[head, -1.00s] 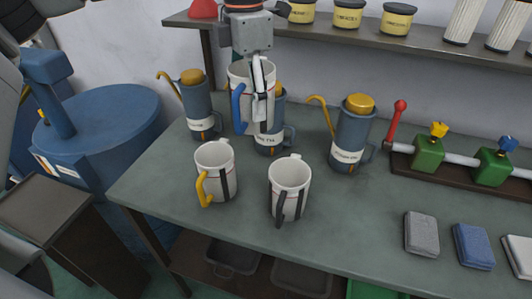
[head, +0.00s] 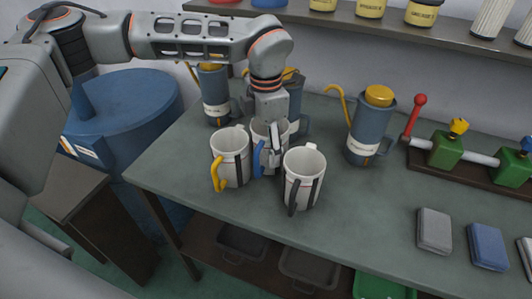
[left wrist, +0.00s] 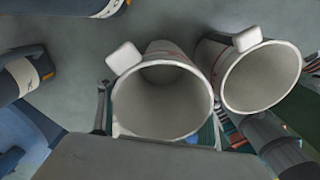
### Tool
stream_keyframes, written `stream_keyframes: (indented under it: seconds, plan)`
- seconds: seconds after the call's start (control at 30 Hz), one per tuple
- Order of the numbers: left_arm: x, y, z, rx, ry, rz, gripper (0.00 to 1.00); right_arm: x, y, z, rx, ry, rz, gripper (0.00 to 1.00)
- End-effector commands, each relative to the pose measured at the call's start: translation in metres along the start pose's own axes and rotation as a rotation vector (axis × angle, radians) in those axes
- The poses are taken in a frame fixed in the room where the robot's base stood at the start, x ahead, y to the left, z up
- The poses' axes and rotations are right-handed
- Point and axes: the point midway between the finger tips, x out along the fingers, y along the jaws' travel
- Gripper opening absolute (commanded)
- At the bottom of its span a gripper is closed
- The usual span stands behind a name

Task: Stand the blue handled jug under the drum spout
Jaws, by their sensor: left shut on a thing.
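The blue handled jug (head: 258,159) is white with a blue handle and stands upright low at the worktable, between two other white jugs. My left gripper (head: 271,154) is over it from above and shut on it; the arm hides part of it. I cannot tell whether its base touches the table. In the left wrist view the held jug (left wrist: 160,103) shows its open, empty mouth. The blue drum (head: 130,112) with a white label stands left of the table; its spout is not clearly visible. My right gripper is not in view.
A yellow handled jug (head: 231,157) is close on the left and a black handled jug (head: 303,176) close on the right. Blue oil cans (head: 370,130) stand behind. A brown stand (head: 75,185) is before the drum.

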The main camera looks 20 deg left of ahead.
Motion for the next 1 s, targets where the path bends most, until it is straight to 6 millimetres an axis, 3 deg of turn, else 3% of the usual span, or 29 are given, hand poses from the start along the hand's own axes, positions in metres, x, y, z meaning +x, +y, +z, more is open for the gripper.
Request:
stream_keyframes:
  seconds: [0.2,0.57,0.6,0.63,1.0]
  plan:
    - [0.028,0.0,0.0,0.0,0.001,-0.001,0.38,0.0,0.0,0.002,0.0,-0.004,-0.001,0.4]
    - [0.032,0.0,0.0,0.0,0.001,-0.001,0.38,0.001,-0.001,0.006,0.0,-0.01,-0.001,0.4]
    - [0.031,0.0,0.0,0.0,0.001,-0.001,0.7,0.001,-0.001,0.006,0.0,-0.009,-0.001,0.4]
    - [0.031,0.0,0.0,0.0,0.001,-0.001,0.78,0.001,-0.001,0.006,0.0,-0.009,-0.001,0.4]
    - [0.03,0.0,0.0,0.0,0.001,-0.001,0.81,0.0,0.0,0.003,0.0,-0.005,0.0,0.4]
